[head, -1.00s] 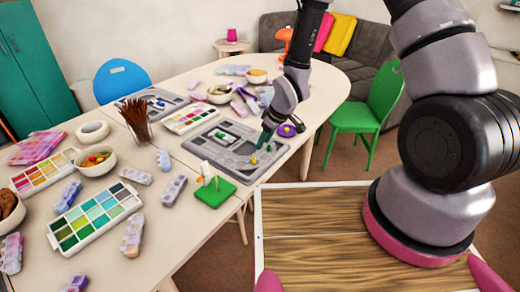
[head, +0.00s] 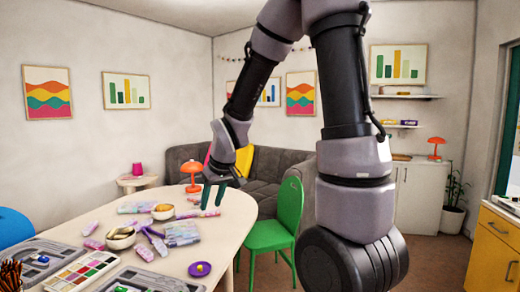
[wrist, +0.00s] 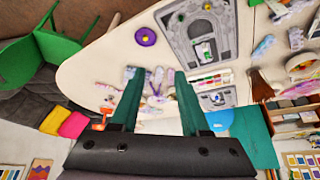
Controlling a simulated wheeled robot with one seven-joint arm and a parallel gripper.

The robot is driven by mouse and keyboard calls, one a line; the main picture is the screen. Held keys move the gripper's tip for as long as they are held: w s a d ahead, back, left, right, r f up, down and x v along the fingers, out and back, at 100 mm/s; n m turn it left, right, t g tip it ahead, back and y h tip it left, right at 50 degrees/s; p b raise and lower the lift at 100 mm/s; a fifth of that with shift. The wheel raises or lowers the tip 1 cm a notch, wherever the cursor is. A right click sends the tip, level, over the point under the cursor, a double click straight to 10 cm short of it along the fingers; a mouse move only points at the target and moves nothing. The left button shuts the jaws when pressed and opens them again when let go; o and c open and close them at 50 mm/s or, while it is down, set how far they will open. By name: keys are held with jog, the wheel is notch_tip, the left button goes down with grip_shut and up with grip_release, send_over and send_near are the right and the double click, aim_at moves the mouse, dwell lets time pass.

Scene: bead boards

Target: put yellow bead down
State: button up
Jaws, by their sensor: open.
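My gripper (head: 212,196) is open, its two green fingers apart and raised above the far end of the table. It also shows in the wrist view (wrist: 157,75), with nothing held between the fingers. A small yellow bead (head: 200,267) appears to lie on a round purple dish (head: 192,270) on the table near the lower edge of the head view. The dish also shows in the wrist view (wrist: 136,37), with the yellow spot at its middle.
The white table (head: 228,222) holds bowls (head: 121,238), bead packets (head: 181,234) and a paint palette (head: 84,272). A green chair (head: 275,230) stands at its right side. A grey sofa (head: 264,172) is behind. Bare tabletop surrounds the purple dish.

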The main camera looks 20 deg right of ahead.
jog(key=s+d+r+m+t, duration=0.1)
jog(key=s+d+r+m, duration=0.3)
jog(key=s+r, duration=0.4)
jog(key=s+d+r+m+t, duration=0.1)
jog(key=s+d+r+m, duration=0.2)
jog(key=s+r, duration=0.6)
jog(key=shift+s+d+r+m, duration=0.2)
jog(key=shift+d+r+m, duration=0.2)
jog(key=shift+d, duration=0.1)
